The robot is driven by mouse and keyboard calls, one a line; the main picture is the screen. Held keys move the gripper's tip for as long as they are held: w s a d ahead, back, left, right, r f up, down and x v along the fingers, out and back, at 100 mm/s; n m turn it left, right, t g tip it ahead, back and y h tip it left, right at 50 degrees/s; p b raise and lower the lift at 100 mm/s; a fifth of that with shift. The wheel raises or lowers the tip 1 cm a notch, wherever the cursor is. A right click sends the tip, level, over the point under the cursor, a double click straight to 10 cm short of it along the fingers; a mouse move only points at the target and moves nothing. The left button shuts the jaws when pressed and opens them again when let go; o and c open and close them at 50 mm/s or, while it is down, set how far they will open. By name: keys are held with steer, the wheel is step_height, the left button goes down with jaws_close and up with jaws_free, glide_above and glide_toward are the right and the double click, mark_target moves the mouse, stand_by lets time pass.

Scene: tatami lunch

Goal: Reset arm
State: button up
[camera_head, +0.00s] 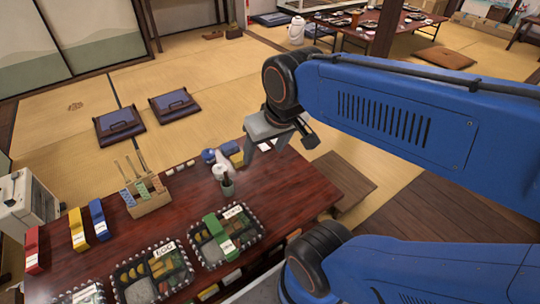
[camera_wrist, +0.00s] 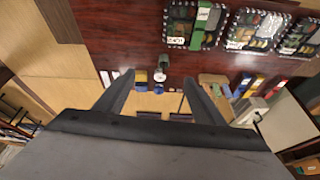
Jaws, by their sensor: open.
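My gripper (camera_head: 267,150) is open and empty. It hangs above the far right part of the dark red table (camera_head: 290,195). In the wrist view my gripper's (camera_wrist: 158,78) two fingers stand wide apart with nothing between them. Three lunch boxes stand along the table's near side: a right one (camera_head: 248,220), a middle one (camera_head: 125,272) and one partly cut off at the lower left (camera_head: 80,297). A green packet (camera_head: 217,232) lies across the right box. The boxes also show at the top right of the wrist view, the green packet (camera_wrist: 200,20) among them.
A wooden holder (camera_head: 152,203) with sticks, a dark cup (camera_head: 228,188), a white bottle (camera_head: 222,168) and blue and yellow items (camera_head: 228,150) stand on the table. The table's right end is clear.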

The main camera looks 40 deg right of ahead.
steer(key=shift+s+a+f+n, duration=0.15)
steer(key=shift+s+n, duration=0.35)
steer(key=shift+s, duration=0.75)
